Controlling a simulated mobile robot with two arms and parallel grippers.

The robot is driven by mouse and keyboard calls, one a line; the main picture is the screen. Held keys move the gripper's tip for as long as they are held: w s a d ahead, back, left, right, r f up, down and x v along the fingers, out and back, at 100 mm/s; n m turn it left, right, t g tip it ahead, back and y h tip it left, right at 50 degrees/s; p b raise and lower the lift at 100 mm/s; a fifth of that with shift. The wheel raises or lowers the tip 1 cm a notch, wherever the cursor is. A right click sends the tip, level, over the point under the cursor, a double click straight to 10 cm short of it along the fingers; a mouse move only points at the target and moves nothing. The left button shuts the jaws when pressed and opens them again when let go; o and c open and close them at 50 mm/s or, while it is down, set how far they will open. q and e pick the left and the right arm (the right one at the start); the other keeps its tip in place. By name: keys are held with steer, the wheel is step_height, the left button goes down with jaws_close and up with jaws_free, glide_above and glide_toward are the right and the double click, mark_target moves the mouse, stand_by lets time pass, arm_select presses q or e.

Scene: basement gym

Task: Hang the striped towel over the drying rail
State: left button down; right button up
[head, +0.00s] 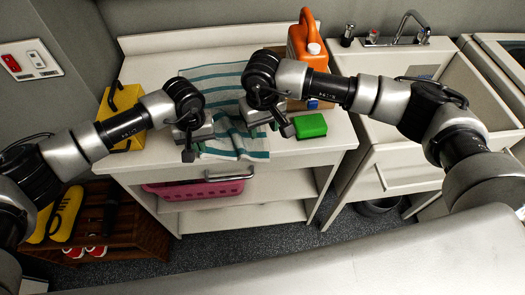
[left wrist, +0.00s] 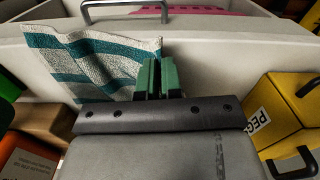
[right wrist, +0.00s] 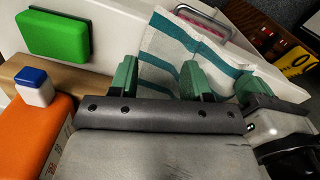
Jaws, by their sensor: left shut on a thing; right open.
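The white and teal striped towel (head: 220,82) lies on the white counter, its near end reaching the front edge. It also shows in the left wrist view (left wrist: 85,62) and the right wrist view (right wrist: 165,50). My left gripper (head: 188,152) is shut on the towel's edge; its green fingertips are together in the left wrist view (left wrist: 158,78). My right gripper (head: 286,128) is open, its fingers apart beside the towel in the right wrist view (right wrist: 158,82). The metal drying rail (head: 228,178) is on the counter's front, below the towel. No towel hangs over it.
A green sponge (head: 310,126) and an orange jug (head: 298,48) stand right of the towel. A yellow peg box (head: 122,102) is at the left. A pink basket (head: 190,192) sits on the shelf below the rail. A sink (head: 455,90) is at the right.

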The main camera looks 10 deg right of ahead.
mark_target(263, 154)
step_height(263, 154, down, 10)
steer(key=shift+r, duration=0.25)
steer(key=shift+f, duration=0.1)
stand_by(0.5)
jaws_close()
stand_by(0.4)
steer(key=shift+r, duration=2.55)
